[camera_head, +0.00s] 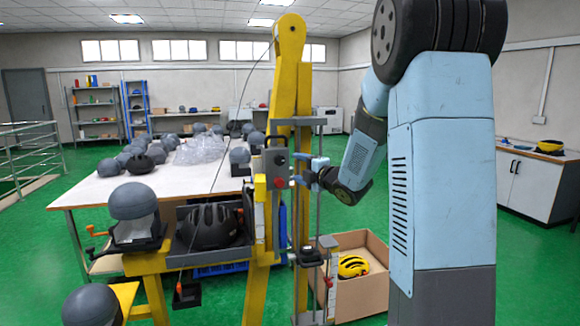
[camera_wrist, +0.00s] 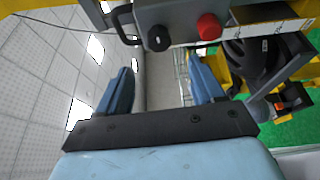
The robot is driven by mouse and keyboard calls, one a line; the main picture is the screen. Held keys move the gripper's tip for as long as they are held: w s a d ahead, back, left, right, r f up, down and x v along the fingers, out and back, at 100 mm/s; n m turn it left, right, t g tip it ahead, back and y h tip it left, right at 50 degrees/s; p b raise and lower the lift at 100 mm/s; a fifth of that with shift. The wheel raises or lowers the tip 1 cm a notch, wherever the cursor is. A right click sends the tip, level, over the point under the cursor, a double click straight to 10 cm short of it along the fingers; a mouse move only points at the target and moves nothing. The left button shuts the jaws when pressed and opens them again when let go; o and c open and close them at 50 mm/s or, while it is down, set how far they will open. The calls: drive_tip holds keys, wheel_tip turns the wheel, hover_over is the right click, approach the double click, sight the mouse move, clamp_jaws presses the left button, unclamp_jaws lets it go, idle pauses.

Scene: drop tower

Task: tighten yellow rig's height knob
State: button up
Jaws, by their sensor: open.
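The yellow rig (camera_head: 290,75) stands upright in the middle of the head view. A grey box (camera_head: 275,172) on it carries a black knob (camera_head: 280,159) and a red knob or button (camera_head: 279,183). In the wrist view the black knob (camera_wrist: 158,38) and the red one (camera_wrist: 208,27) show beyond the fingers. I cannot tell for certain which is the height knob. My gripper (camera_head: 302,171) is open, just right of the grey box. In the wrist view my gripper (camera_wrist: 162,68) has its two blue fingers wide apart, with nothing between them.
A black helmet (camera_head: 208,226) sits in the rig's lower left part. A white table (camera_head: 100,190) with grey headforms stands behind it. A cardboard box (camera_head: 362,298) with a yellow helmet (camera_head: 353,266) is at lower right. Grey vertical rails (camera_head: 319,200) stand close beside my gripper.

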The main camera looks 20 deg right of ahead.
drive_tip(key=shift+v, duration=1.85)
drive_tip(key=s+d+r+m+g+h, duration=0.1)
drive_tip(key=s+r+m+g+h, duration=0.1)
drive_tip(key=s+m+h, duration=0.35)
drive_tip(key=s+d+r+m+g+h, duration=0.1)
drive_tip(key=s+r+m+g+h, duration=0.15)
drive_tip(key=s+m, duration=0.5)
drive_tip(key=s+a+f+m+g, duration=0.1)
drive_tip(key=s+a+m+g, duration=0.1)
drive_tip(key=s, duration=0.5)
drive_tip(key=s+a+f+m+g, duration=0.2)
drive_tip(key=s+a+m, duration=0.1)
drive_tip(key=s, duration=0.5)
drive_tip(key=s+a+f+m+g+y, duration=0.1)
drive_tip(key=s+m, duration=0.3)
drive_tip(key=s, duration=0.4)
drive_tip(key=shift+a+f+m+g, duration=0.3)
drive_tip(key=shift+a+f+g, duration=0.15)
drive_tip(key=shift+a+g, duration=0.25)
